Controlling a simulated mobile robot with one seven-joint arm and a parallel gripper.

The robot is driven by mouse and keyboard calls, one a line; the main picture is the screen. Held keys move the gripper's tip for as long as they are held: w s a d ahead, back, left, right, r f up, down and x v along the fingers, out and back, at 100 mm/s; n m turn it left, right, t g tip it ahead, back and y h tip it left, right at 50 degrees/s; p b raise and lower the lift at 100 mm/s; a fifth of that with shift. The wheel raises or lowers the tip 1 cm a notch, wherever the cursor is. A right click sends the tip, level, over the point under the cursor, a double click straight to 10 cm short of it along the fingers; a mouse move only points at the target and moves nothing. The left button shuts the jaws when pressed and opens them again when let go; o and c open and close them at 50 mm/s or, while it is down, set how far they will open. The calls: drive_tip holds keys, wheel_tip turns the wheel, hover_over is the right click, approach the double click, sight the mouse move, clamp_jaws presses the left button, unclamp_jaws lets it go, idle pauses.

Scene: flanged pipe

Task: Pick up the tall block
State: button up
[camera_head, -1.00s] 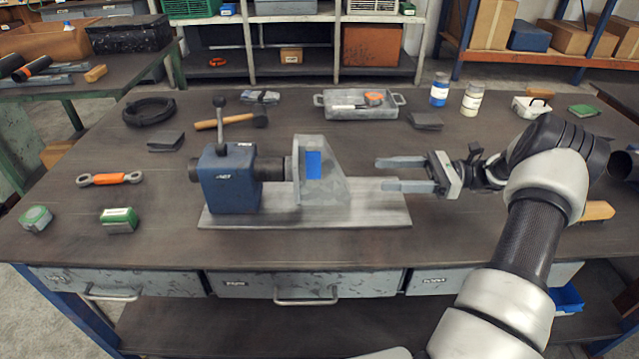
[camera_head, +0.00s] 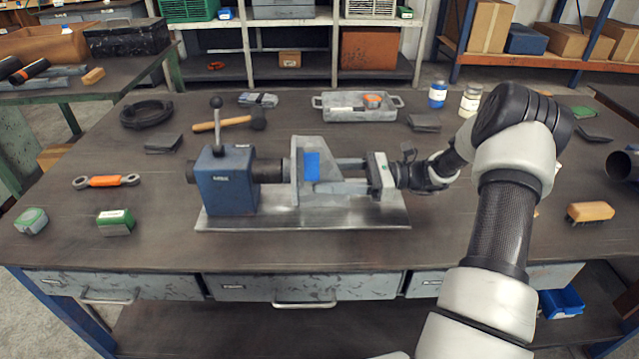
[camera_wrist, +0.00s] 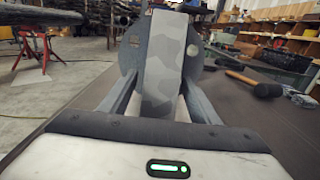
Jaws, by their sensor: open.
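A tall grey upright piece (camera_head: 305,190) with a sloping right edge and a blue patch on its near face stands on a metal base plate (camera_head: 250,222). My gripper (camera_head: 327,174) points left at it, level and low over the plate. Its near finger overlaps the piece's near face; the far finger is partly hidden behind it. In the wrist view the grey mottled piece (camera_wrist: 162,75) stands between my open fingers (camera_wrist: 155,85), with a round grey disc (camera_wrist: 130,55) behind. I cannot tell whether either finger touches it.
A blue housing (camera_head: 228,185) with an upright lever (camera_head: 217,125) and a dark pipe joins the piece's left side. A hammer (camera_head: 230,122) and grey tray (camera_head: 355,112) lie behind. A brush (camera_head: 590,212) lies right.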

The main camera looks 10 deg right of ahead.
drive_tip(key=shift+w+a, duration=0.15)
drive_tip(key=shift+a, duration=0.75)
clamp_jaws()
drive_tip(key=shift+r, duration=0.15)
